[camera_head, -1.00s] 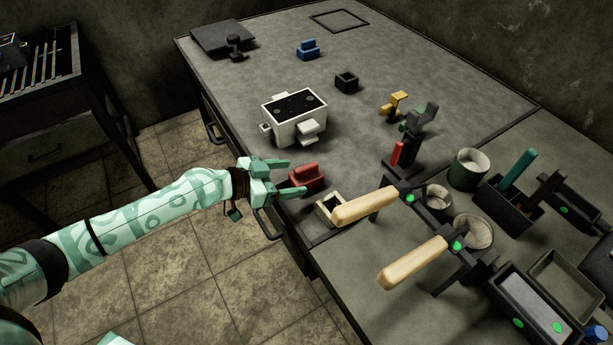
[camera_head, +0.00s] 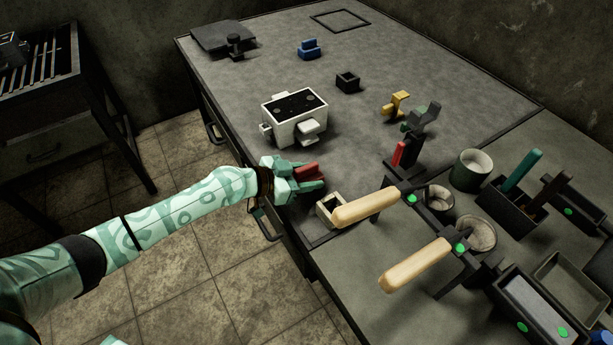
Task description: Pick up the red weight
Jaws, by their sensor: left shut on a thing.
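The red weight (camera_head: 309,172) is a small stepped block at the near left edge of the grey table. My left gripper (camera_head: 306,174) is around it, with a mint-green finger on each side, and is shut on it. The fingers and palm hide part of the weight. I cannot tell whether it still touches the table top. My right gripper is not in view.
A white box with a dark top (camera_head: 295,116) stands just behind my left gripper. A small cream open box (camera_head: 329,211) and a wooden handle (camera_head: 366,207) are close on the right. A blue weight (camera_head: 309,48) sits farther back. The table's back middle is mostly clear.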

